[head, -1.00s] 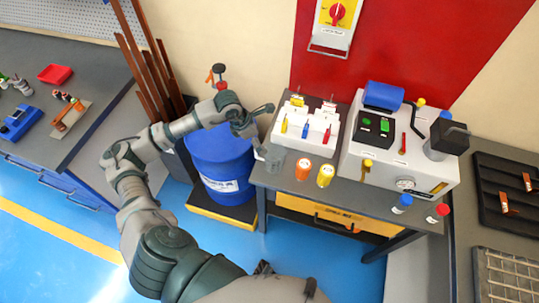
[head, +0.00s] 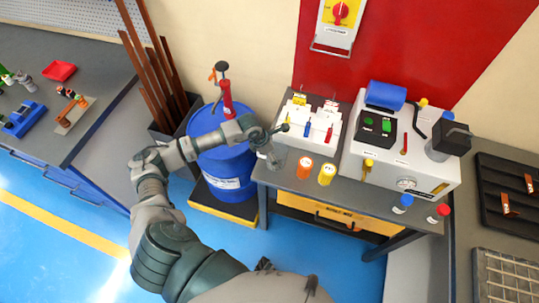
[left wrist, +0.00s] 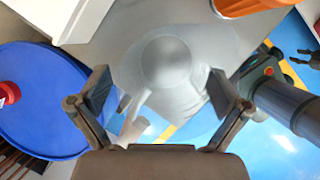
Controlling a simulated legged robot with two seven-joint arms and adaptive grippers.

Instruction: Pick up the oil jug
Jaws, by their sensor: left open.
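The oil jug looks to be the grey, shiny, partly see-through vessel (head: 278,157) at the left front corner of the small grey table in the head view. In the left wrist view the jug (left wrist: 165,65) stands ahead, between the lines of the two fingers. My left gripper (head: 271,143) is open and right at the jug, covering part of it in the head view. In the left wrist view its fingers (left wrist: 160,95) are spread wide, with no clear grip on the jug. Dark finger-like parts at that view's right edge may be my right gripper; their state is unclear.
An orange cup (head: 304,168) and a yellow cup (head: 326,174) stand just right of the jug. A white bin rack (head: 305,125) is behind. A blue drum (head: 222,165) with a red pump (head: 227,98) stands left of the table. The white machine (head: 400,150) fills the right side.

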